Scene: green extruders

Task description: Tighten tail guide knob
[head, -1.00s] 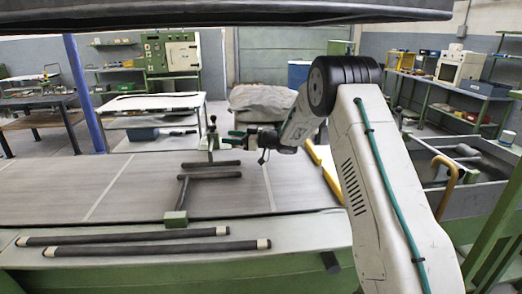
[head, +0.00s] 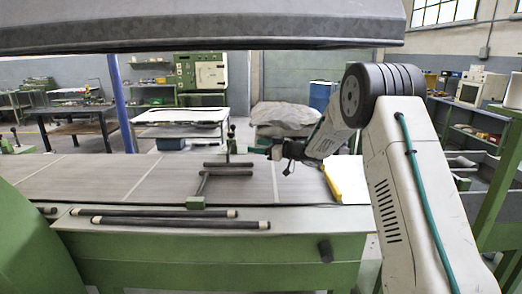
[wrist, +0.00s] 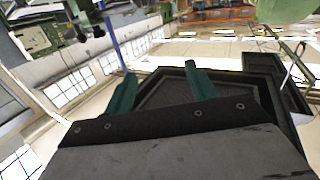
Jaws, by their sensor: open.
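In the head view a thin upright post with a small dark knob (head: 231,128) on top stands at the far edge of the grey table. I cannot tell for sure whether this is the tail guide knob. Two dark guide bars (head: 228,173) lie in front of it, joined to a rod that rises from a green block (head: 195,202). My gripper (head: 257,150) is just right of the post, with its teal fingers pointing left toward it; contact cannot be told. In the wrist view my gripper (wrist: 160,88) has its two fingers apart with nothing between them.
A large grey hood (head: 200,32) hangs low above. Dark rods (head: 165,222) lie on the table's front ledge. A yellow-edged white panel (head: 346,180) lies right of the gripper. A green machine part (head: 30,235) fills the lower left. The table's left half is mostly clear.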

